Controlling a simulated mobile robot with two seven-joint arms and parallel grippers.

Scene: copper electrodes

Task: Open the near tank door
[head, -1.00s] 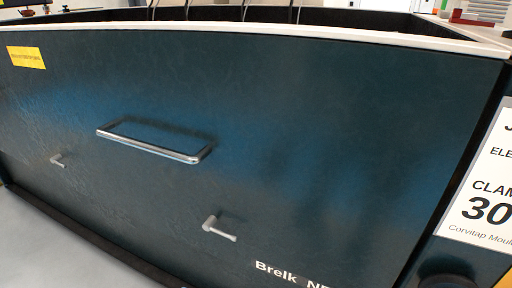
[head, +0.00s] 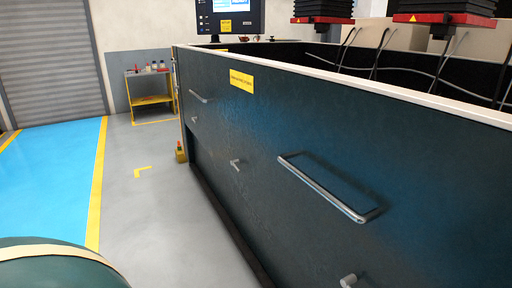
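The near tank door is a dark blue-green panel (head: 300,135) that runs from the middle to the right of the head view. It looks shut. A long silver bar handle (head: 322,187) is fixed on it. Small silver latch knobs sit lower, one at the middle (head: 236,164) and one at the bottom edge (head: 349,281). Another bar handle (head: 198,97) and a small latch (head: 195,120) show farther along at the far end. Neither of my grippers is in view.
Grey floor (head: 165,200) lies open left of the tank, with a blue walkway (head: 45,180) edged in yellow. A small cart (head: 150,92) stands at the back by a roller shutter (head: 48,62). A monitor (head: 228,18) and red-based black bellows (head: 322,12) stand above the tank.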

